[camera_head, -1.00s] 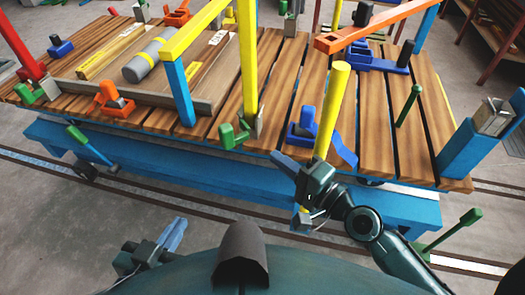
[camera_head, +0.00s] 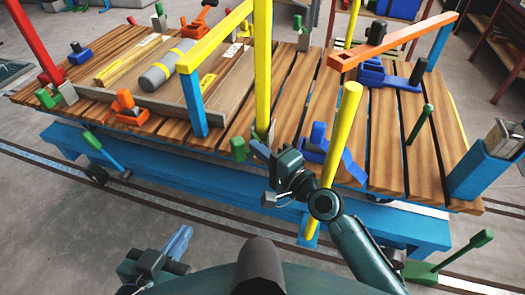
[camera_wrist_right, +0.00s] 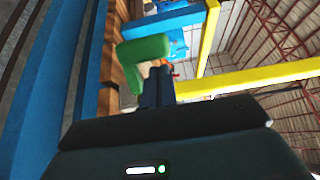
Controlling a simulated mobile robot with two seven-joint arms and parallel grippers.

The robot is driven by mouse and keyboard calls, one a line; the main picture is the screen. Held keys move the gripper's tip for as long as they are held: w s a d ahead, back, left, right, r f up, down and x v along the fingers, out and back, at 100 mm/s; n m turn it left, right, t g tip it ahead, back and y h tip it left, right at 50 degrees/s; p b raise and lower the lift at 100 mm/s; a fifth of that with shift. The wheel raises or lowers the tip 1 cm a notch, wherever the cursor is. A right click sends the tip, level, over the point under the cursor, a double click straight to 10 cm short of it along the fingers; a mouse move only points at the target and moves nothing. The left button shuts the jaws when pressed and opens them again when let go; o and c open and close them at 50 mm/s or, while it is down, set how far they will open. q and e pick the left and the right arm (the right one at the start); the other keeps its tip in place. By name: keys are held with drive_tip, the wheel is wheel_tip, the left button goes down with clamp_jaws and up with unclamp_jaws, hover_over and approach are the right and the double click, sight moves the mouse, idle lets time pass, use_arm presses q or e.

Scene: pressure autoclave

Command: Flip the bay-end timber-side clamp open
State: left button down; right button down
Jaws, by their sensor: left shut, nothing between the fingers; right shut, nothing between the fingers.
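A green clamp (camera_head: 238,149) stands at the near edge of the slatted timber deck, beside the base of a yellow post (camera_head: 262,70). Its green handle (camera_wrist_right: 142,48) shows large in the right wrist view. My right gripper (camera_head: 260,150) is shut and empty, with its fingertips right beside this handle; I cannot tell whether they touch. The dark fingers also show in the right wrist view (camera_wrist_right: 160,85). Other clamps on the deck are green (camera_head: 48,97), orange (camera_head: 128,104) and blue (camera_head: 318,142). No label shows which is the bay-end timber-side one. My left gripper (camera_head: 180,240) is shut and empty, low and away from the deck.
A leaning yellow post (camera_head: 338,125) stands close to the right of my right gripper. A blue upright (camera_head: 194,105) carries a yellow bar on the left. Timbers and a grey cylinder (camera_head: 165,70) lie behind it. A blue side beam (camera_head: 150,165) runs below the deck.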

sight(240, 149)
drive_tip(key=a, duration=0.1)
drive_tip(key=a+p, duration=0.1)
drive_tip(key=shift+s+a+r, duration=0.1)
drive_tip(key=shift+s+a, duration=0.1)
drive_tip(key=shift+a, duration=0.55)
drive_tip(key=shift+s+d, duration=0.1)
drive_tip(key=shift+s, duration=0.05)
